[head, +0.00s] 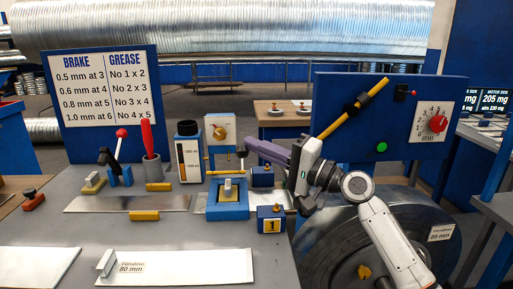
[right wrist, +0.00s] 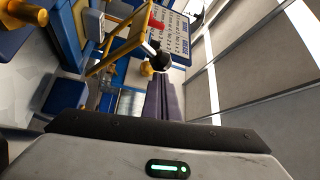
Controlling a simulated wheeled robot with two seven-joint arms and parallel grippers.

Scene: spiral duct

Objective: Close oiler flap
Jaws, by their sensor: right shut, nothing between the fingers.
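My right gripper (head: 252,146) has long purple fingers that are shut and empty, pointing left over the bench. Their tips are close to a black ball knob (head: 242,151) on a thin upright stem; I cannot tell whether they touch. In the right wrist view the shut fingers (right wrist: 164,96) point at the black knob (right wrist: 155,57). Below the knob stands a blue open-topped box (head: 228,211) with a pale block in it. Behind is a pale plate with a yellow knob (head: 220,133). No part is clearly recognisable as the oiler flap. My left gripper is not in view.
A yellow lever (head: 350,108) slants before the blue panel (head: 390,90). The front bench holds metal sheets (head: 195,267).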

